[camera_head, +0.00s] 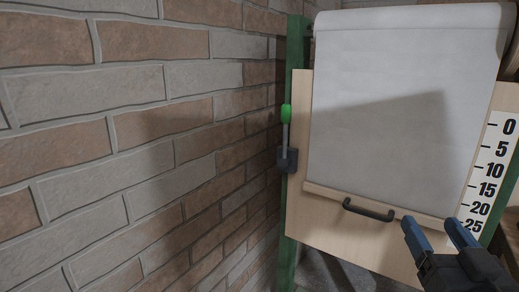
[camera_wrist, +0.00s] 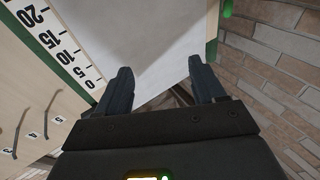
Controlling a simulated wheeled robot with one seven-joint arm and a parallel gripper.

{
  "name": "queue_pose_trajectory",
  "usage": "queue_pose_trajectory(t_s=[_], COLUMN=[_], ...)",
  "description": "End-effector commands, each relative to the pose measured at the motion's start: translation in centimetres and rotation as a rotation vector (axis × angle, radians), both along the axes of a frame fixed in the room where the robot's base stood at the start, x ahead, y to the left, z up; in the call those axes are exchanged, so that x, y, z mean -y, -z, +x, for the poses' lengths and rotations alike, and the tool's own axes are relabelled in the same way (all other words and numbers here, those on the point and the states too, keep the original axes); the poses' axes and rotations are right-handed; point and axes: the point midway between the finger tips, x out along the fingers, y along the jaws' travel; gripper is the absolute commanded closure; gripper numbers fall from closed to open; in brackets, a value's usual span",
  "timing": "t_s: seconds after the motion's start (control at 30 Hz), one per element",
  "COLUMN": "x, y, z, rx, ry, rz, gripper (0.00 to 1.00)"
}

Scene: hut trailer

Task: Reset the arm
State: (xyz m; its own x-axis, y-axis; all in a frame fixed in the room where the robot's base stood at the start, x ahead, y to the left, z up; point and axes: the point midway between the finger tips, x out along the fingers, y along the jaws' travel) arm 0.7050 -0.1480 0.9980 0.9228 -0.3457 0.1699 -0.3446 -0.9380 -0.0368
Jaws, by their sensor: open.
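My gripper (camera_head: 440,235) is at the lower right of the head view, in front of the wooden board. Its two blue-tipped fingers are apart with nothing between them. In the wrist view my gripper (camera_wrist: 160,85) shows two dark, spread fingers in front of the white sheet. The gripper appears apart from the black handle (camera_head: 369,210), which is to its left in the head view.
A white paper sheet (camera_head: 395,90) hangs over a wooden board (camera_head: 335,232) with a green frame (camera_head: 296,60). A numbered scale (camera_head: 490,170) is at the right. A green-knobbed lever (camera_head: 286,130) is on the left side. A brick wall (camera_head: 130,130) fills the left.

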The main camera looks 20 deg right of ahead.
Motion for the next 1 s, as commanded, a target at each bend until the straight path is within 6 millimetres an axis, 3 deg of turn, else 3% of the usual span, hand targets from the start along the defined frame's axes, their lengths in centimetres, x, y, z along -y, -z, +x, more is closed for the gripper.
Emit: queue_pose_trajectory(t_s=[0.2, 0.5, 0.8, 1.0], x=[-4.3, -9.6, -13.5, -14.6], y=[5.4, 9.9, 10.7, 10.3], z=[-5.4, -14.8, -24.4, -27.7], rx=[-0.143, -0.292, -0.405, -0.439], ry=[-0.130, -0.273, -0.346, -0.353], rz=[-0.045, -0.043, 0.013, 0.039], gripper=[0.31, 0.31, 0.31, 0.31])
